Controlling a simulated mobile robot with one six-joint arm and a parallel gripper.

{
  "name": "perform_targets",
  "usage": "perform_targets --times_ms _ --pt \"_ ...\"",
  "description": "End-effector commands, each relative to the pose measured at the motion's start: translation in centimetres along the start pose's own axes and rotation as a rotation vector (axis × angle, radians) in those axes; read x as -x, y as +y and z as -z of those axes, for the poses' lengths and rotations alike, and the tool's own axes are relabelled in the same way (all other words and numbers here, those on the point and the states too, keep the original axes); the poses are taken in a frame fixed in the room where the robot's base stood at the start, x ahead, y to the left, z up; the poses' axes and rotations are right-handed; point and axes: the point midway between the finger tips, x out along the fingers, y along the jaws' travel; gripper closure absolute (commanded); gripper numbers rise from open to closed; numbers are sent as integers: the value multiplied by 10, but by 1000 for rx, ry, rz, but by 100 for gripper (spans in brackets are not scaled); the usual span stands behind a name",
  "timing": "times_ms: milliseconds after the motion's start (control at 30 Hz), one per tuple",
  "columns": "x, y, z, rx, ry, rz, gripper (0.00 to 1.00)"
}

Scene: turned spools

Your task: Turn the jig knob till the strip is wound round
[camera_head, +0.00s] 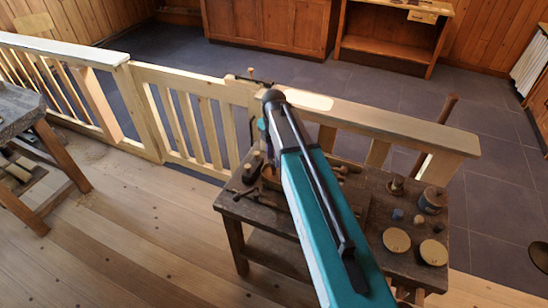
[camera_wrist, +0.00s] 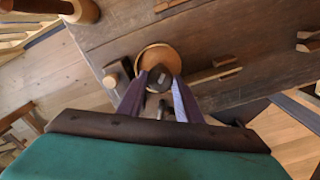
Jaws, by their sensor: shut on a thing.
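In the wrist view my gripper (camera_wrist: 160,87) has its two purple fingers shut on a small dark knob (camera_wrist: 158,75). The knob stands in front of a round orange-tan wooden piece (camera_wrist: 157,53), which looks like part of the jig. The fingers cover the lower part of this piece. I cannot make out the strip or how far it goes round. In the head view my teal arm reaches over the dark workbench (camera_head: 262,216) and hides most of the jig and the gripper.
In the wrist view a small pale-ended block (camera_wrist: 116,76) lies just left of the gripper, and thin wooden pieces (camera_wrist: 216,74) lie to the right. In the head view two round discs (camera_head: 397,240) and a cylinder (camera_head: 433,200) stand on the bench's right side. A wooden railing (camera_head: 400,127) runs behind.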

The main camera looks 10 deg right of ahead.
Motion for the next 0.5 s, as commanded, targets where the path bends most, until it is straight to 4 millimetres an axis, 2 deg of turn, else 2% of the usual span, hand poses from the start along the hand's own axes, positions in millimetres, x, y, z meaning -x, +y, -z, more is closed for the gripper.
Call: perform_targets --times_ms 500 --pt "0 -1 -1 -435 -2 0 91"
